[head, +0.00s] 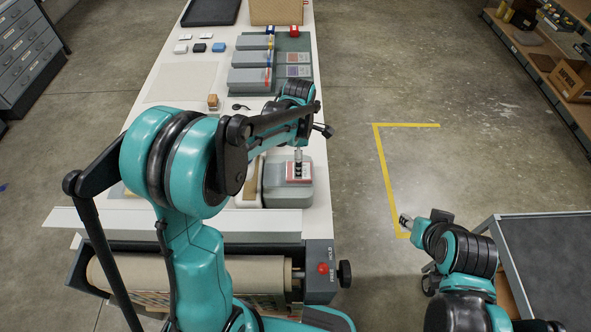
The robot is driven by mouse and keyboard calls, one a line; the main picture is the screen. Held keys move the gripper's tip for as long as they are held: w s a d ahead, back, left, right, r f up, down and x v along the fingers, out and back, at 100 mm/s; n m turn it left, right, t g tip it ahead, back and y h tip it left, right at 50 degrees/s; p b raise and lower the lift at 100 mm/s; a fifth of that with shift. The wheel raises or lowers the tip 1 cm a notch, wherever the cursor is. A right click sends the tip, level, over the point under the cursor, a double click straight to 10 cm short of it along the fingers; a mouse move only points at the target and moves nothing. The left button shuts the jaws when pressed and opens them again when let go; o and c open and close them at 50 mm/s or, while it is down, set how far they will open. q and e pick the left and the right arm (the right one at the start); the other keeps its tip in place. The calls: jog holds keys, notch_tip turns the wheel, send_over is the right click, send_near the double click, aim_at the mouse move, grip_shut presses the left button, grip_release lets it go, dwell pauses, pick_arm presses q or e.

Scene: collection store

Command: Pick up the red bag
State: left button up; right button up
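No thing that I can clearly make out as a red bag shows in the head view. A small red item (293,31) lies at the far end of the green mat; it is too small to tell what it is. My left gripper (298,168) points down over the grey box with a pale red-marked label (305,190) near the table's right edge. I cannot tell if it touches the box or how its fingers stand. My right gripper (404,220) is over the floor right of the table, far from the red item; its finger state is unclear.
The white table (205,65) holds grey boxes (250,79), small blocks (219,47), a black tray (211,12) and a cardboard box (276,11). A roller unit with a red button (323,268) stands in front. A grey-topped cart (550,260) is at right. Floor between is clear.

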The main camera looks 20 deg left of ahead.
aim_at(288, 172)
pick_arm(q)
notch_tip(288, 172, down, 5)
jog(key=shift+f+b, duration=0.2)
jog(key=shift+b, duration=0.4)
jog(key=c, duration=1.4)
